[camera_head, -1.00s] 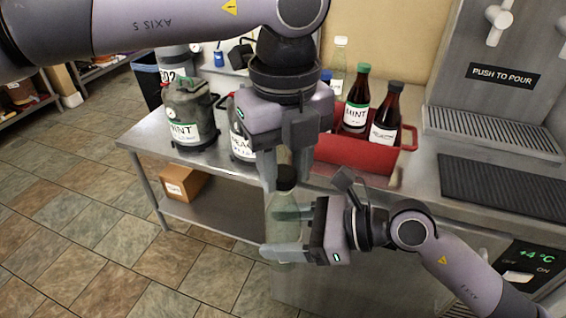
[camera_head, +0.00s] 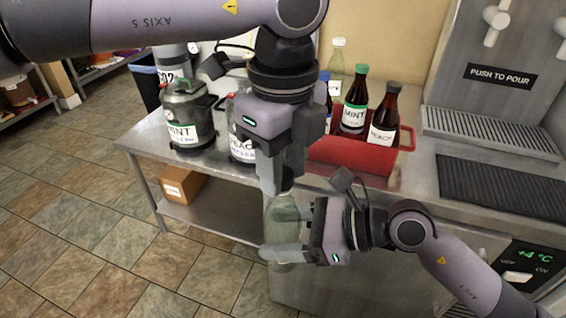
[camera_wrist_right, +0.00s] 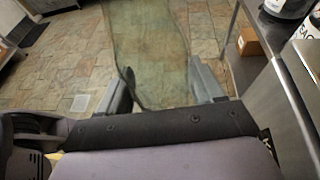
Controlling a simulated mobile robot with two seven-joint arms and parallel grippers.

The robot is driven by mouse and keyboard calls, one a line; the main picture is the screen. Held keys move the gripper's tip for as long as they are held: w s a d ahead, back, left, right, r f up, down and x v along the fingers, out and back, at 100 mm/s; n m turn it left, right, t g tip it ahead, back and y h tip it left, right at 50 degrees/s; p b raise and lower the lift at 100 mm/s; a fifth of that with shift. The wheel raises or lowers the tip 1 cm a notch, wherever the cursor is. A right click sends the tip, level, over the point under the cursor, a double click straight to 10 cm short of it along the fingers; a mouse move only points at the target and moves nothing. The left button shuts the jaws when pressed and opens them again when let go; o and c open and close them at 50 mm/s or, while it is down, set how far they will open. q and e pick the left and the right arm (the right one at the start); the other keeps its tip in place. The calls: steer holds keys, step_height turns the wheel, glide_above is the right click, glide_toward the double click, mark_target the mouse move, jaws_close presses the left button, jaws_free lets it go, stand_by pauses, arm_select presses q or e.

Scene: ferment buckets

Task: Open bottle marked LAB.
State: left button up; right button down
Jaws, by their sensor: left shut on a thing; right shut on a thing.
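A clear, greenish bottle (camera_head: 284,218) stands roughly upright in the air in front of the counter. My right gripper (camera_head: 286,236) is shut on its body from the right. In the right wrist view the see-through bottle (camera_wrist_right: 150,45) fills the space between the fingers. My left gripper (camera_head: 281,184) points down over the bottle's top and is shut on its dark cap, which its fingers mostly hide. Whether the cap is loose from the neck cannot be told. No LAB marking shows on the held bottle.
A red crate (camera_head: 350,155) on the counter holds dark bottles labelled MINT (camera_head: 355,100) and PEACH (camera_head: 384,115). Jugs marked MINT (camera_head: 186,115) and PEACH (camera_head: 240,150) stand left on the counter. A cardboard box (camera_head: 181,184) sits on the lower shelf.

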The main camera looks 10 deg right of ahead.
arm_select(q)
steer(key=shift+a+r, duration=0.1)
steer(key=shift+r, duration=1)
